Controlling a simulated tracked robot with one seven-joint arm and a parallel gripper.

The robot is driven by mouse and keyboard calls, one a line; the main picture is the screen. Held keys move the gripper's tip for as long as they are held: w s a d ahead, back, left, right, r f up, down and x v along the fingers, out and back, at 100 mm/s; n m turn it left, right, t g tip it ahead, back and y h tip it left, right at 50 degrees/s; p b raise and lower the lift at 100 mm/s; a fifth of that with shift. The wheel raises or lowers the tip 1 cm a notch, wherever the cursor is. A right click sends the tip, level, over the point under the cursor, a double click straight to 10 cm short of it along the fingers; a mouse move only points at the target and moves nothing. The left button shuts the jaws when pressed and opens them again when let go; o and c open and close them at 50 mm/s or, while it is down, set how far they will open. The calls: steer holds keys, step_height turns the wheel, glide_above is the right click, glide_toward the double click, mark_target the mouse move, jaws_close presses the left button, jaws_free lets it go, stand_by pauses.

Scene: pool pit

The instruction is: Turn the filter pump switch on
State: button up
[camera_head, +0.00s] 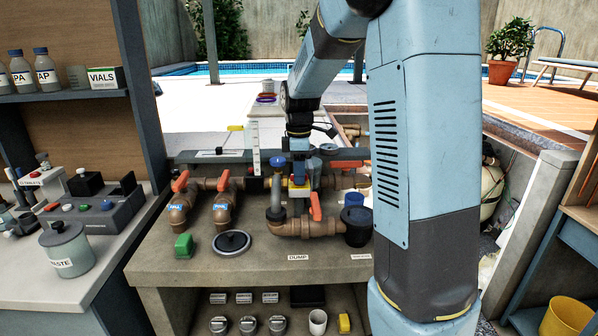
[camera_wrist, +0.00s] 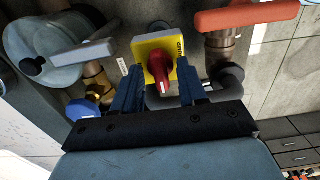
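The pump switch is a red rotary knob (camera_wrist: 160,72) on a yellow plate (camera_wrist: 150,46), seen in the middle of the wrist view. My gripper (camera_wrist: 158,68) is open, with one blue finger on each side of the red knob and a gap visible between. I cannot tell how near the fingertips are in depth.
An orange-red valve handle (camera_wrist: 246,17) lies close at the upper right of the wrist view. The head view shows red-handled valves (camera_head: 180,182) and a green block (camera_head: 184,246) on the bench.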

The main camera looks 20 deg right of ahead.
jaws_close()
steer(key=shift+m, duration=0.4)
steer(key=m, duration=0.3)
steer(key=shift+m, duration=0.3)
steer(key=m, duration=0.4)
steer(key=shift+m, duration=0.3)
steer(key=m, duration=0.4)
steer(key=shift+s+m, duration=0.1)
steer(key=shift+m, duration=2.4)
